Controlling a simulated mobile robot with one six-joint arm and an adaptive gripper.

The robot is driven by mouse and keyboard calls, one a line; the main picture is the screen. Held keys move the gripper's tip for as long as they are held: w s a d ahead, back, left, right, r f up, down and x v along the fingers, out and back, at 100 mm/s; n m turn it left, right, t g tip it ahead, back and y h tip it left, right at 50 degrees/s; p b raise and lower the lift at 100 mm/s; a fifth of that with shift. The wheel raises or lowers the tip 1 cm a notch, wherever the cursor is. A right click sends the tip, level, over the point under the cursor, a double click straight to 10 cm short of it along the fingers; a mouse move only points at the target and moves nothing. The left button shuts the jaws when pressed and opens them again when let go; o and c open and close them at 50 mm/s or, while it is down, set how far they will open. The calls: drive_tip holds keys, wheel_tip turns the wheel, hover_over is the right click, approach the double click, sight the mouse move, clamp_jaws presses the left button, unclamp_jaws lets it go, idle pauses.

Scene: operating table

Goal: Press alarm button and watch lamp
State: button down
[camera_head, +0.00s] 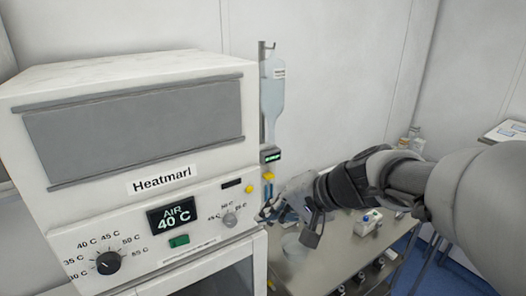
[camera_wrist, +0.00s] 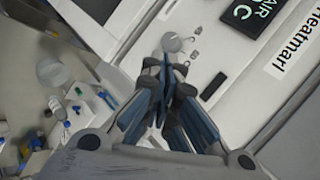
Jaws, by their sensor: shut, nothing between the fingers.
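A white warming cabinet marked "Heatmarl" (camera_head: 133,115) stands at the left in the head view. Near the right end of its front panel is a small yellow round button (camera_head: 249,188), with a dark narrow window (camera_head: 231,183) beside it. I cannot tell which part is the alarm lamp. My gripper (camera_head: 267,211) is shut and empty at the panel's right edge, below and right of the yellow button. In the wrist view my gripper (camera_wrist: 168,68) points at the panel, just below a grey knob (camera_wrist: 172,43). The yellow button does not show there; contact is unclear.
The panel also carries a lit "AIR 40 C" display (camera_head: 173,215), a green switch (camera_head: 179,240) and a black dial (camera_head: 108,262). A drip bag (camera_head: 273,95) hangs on a pole behind my gripper. A metal table (camera_head: 330,262) with small items stands right of the cabinet.

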sight(249, 190)
drive_tip(key=shift+w+a+p, duration=0.15)
drive_tip(key=shift+w+a, duration=0.55)
drive_tip(key=shift+w, duration=0.3)
drive_tip(key=shift+w+a+p, duration=0.15)
drive_tip(key=shift+w+a, duration=0.5)
drive_tip(key=shift+w, duration=0.35)
drive_tip(key=shift+w+a, duration=0.1)
drive_tip(key=shift+w+a, duration=0.15)
drive_tip(key=shift+w, duration=0.1)
drive_tip(key=shift+w+a, duration=0.2)
drive_tip(key=shift+w, duration=0.1)
idle(0.6)
drive_tip(key=shift+s+d+b, duration=0.1)
drive_tip(key=shift+s+b, duration=0.05)
drive_tip(key=shift+b, duration=0.15)
drive_tip(key=shift+s+d+b, duration=0.35)
drive_tip(key=shift+s, duration=0.2)
